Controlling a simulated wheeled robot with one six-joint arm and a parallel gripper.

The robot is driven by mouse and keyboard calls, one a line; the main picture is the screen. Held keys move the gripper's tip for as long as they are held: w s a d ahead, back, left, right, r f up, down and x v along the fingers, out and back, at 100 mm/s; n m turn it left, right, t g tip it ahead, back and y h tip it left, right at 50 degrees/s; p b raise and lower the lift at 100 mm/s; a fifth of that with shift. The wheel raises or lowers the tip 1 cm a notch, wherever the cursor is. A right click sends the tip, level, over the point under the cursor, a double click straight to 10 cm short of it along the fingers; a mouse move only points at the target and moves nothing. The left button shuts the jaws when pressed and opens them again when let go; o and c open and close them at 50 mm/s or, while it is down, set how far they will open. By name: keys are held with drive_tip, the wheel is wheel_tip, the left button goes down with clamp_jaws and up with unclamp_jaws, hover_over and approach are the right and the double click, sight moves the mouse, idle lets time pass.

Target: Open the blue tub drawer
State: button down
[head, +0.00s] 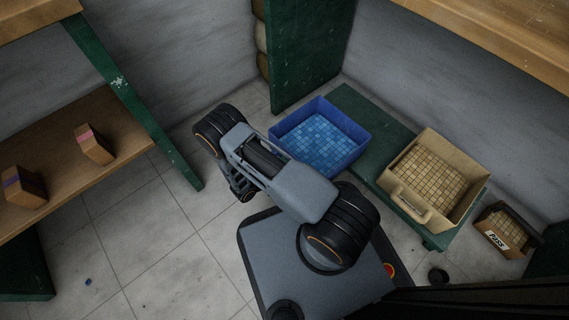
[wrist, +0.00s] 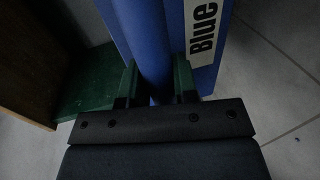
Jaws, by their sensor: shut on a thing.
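The blue tub drawer (head: 356,148) holds blue mosaic tiles and stands at the left end of a low green rack in the head view. In the wrist view its blue front (wrist: 207,72) carries a white label reading "Blue". My gripper (wrist: 154,85) is shut on the tub's blue handle (wrist: 152,45), one green finger on each side of it. In the head view my arm covers the tub's near left side, and the handle and fingers are hidden there.
A beige tub (head: 472,207) with beige tiles sits right of the blue one on the green rack (head: 357,103). A small labelled box (head: 497,241) is farther right. A wooden shelf (head: 120,118) with small boxes stands left. The tiled floor (head: 135,235) between is mostly clear.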

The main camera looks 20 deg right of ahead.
drive_tip(key=c, duration=0.9)
unclamp_jaws()
